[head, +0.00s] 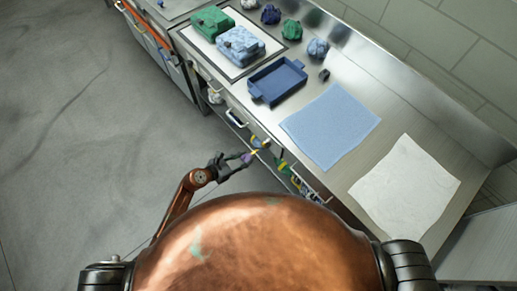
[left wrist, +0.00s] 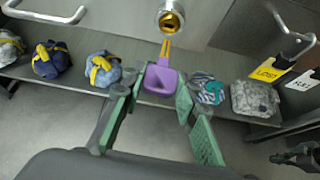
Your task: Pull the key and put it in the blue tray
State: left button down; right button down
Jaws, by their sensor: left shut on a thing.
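My left gripper (head: 247,158) is at the front of the counter, beside a drawer front. It is shut on the purple head of the key (left wrist: 161,80). The key's gold shaft points at a round metal lock with a gold centre (left wrist: 172,18). The shaft's end is very close to the lock; I cannot tell whether its tip is inside. The blue tray (head: 278,82) is on the counter, empty, up and right of the gripper. A dark jointed part (left wrist: 300,158) at the wrist view's lower right may be my right gripper; its state is unclear.
A light blue cloth (head: 330,125) and a white cloth (head: 405,185) lie right of the tray. Under the counter, a shelf holds several bags (left wrist: 102,69). Drawer handles (left wrist: 45,14) stick out near the lock.

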pick_arm(q)
jog(key=shift+s+a, duration=0.1)
jog(key=s+a, duration=0.2)
jog(key=a, duration=0.1)
jog(key=shift+s, duration=0.1)
dwell(0.7)
jog(key=a+r+n+t+y, duration=0.1)
jog(key=a+r, duration=0.4)
jog(key=r, duration=0.4)
jog(key=a+r+n+t+y, duration=0.1)
jog(key=a+r, duration=0.4)
jog(key=r, duration=0.5)
jog(key=s+a+r+n+t+y, duration=0.1)
jog(key=a+r+n, duration=0.2)
jog(key=r, duration=0.7)
jog(key=a, duration=0.2)
jog(key=shift+a+r+y, duration=0.15)
jog(key=shift+a+y, duration=0.2)
jog(key=shift+y, duration=0.05)
jog(key=shift+s, duration=0.1)
